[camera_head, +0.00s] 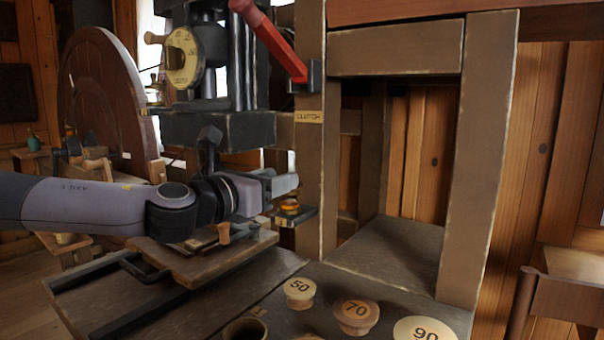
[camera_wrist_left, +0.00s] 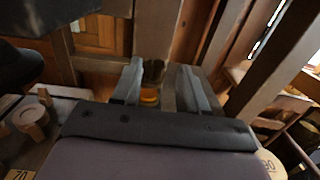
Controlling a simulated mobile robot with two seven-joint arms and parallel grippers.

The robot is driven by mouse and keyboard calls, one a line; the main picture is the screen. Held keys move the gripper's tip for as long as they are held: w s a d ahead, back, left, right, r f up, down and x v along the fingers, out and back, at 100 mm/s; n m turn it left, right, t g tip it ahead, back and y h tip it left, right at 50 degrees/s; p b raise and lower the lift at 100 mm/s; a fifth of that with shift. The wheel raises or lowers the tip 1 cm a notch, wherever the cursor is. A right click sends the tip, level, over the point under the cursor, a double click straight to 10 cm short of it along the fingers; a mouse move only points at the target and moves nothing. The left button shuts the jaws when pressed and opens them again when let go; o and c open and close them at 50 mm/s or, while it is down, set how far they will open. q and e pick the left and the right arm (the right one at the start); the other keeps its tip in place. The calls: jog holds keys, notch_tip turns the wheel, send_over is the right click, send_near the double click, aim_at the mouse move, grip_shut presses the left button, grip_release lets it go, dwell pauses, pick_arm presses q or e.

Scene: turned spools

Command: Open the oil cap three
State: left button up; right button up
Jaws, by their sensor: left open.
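A small amber and brass oil cup with a cap (camera_head: 290,207) sits on a dark bracket on the side of the wooden post. My left gripper (camera_head: 284,184) is just above and beside it, with its fingers pointing right. In the left wrist view the left gripper (camera_wrist_left: 160,75) is open, and the amber cup (camera_wrist_left: 149,97) shows between its two fingers, with a darker top beyond. I cannot tell whether either finger touches it. No number three is readable on the cap. My right gripper is not in view.
A wooden post (camera_head: 310,150) with a clutch label and a red lever (camera_head: 270,42) stand close by. Round knobs marked 50 (camera_head: 299,287), 70 (camera_head: 356,312) and 90 (camera_head: 424,330) stand on the bench in front. A wooden board (camera_head: 200,262) lies below my arm.

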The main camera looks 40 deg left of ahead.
pick_arm(q)
jog(key=w, duration=0.1)
jog(key=w+p, duration=0.1)
jog(key=w, duration=0.1)
jog(key=shift+w+a, duration=0.2)
jog(key=shift+w, duration=0.1)
jog(key=shift+w+r+p, duration=0.1)
jog(key=shift+w+p, duration=0.1)
jog(key=shift+p, duration=0.35)
jog(key=p, duration=0.2)
jog(key=shift+w+a+r+p, duration=0.2)
jog(key=shift+w+a+p, duration=0.1)
jog(key=shift+w+p, duration=0.35)
jog(key=shift+p, duration=0.75)
jog(key=shift+w+d+f+p, duration=0.1)
jog(key=shift+w+f+p, duration=0.2)
jog(key=shift+p, duration=0.5)
jog(key=shift+w+d, duration=0.1)
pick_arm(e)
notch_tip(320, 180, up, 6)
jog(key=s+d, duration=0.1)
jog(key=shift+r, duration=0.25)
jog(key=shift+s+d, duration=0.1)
